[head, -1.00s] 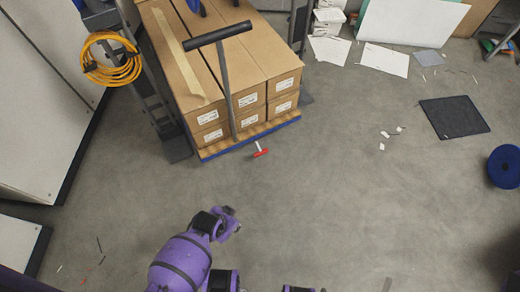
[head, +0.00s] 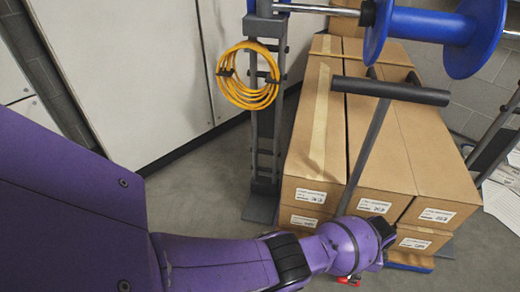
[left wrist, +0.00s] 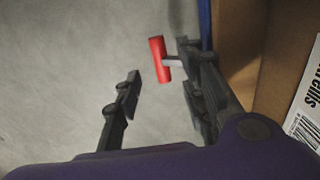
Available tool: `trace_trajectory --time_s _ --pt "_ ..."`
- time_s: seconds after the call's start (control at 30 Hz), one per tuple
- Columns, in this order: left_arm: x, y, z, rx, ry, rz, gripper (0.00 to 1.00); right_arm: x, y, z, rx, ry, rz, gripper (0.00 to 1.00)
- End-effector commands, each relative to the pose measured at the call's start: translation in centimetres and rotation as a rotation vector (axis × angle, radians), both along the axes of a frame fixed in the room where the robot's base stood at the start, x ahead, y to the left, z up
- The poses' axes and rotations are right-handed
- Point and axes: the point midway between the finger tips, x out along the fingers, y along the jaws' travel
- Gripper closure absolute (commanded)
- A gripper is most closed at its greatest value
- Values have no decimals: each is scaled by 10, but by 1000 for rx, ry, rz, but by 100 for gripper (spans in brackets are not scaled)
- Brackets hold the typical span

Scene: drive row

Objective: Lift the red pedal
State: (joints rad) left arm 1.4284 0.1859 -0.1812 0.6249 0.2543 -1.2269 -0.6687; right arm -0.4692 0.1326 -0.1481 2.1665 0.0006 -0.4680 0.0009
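The red pedal (left wrist: 158,58) is a short red crossbar on a pale stem that runs toward the blue pallet edge. In the left wrist view it lies just past the fingertips of my left gripper (left wrist: 162,78), nearer the right finger, which overlaps the end of its stem. The gripper is open, with bare floor between its fingers; whether the right finger touches the stem, I cannot tell. In the head view, the pedal (head: 349,281) shows only as a bit of red below my purple left arm, which hides most of it. My right gripper is in neither view.
Stacked cardboard boxes (head: 325,110) stand on the pallet. A dark T-handle (head: 390,90) rises in front of them. A grey upright with a coiled yellow cable (head: 247,75) stands left, and a blue spool (head: 390,30) hangs above. Floor left of the pedal is clear.

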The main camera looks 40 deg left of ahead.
Motion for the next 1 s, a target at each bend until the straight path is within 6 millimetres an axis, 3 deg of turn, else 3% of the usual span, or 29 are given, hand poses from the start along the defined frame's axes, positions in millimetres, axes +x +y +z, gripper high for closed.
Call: trace_trajectory --time_s 0.2,0.4,0.6,0.77,1.0 --pt "0 -2 -31 -1 -1 0 62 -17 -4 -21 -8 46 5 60" --pt "0 -3 -62 -2 -2 0 62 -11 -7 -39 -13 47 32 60" --pt "1 -3 -70 -2 -6 0 62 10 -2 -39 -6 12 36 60" --pt "1 -3 -69 -2 -7 0 62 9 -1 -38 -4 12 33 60" --pt "1 -3 -69 -2 -7 0 92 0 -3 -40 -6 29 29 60"
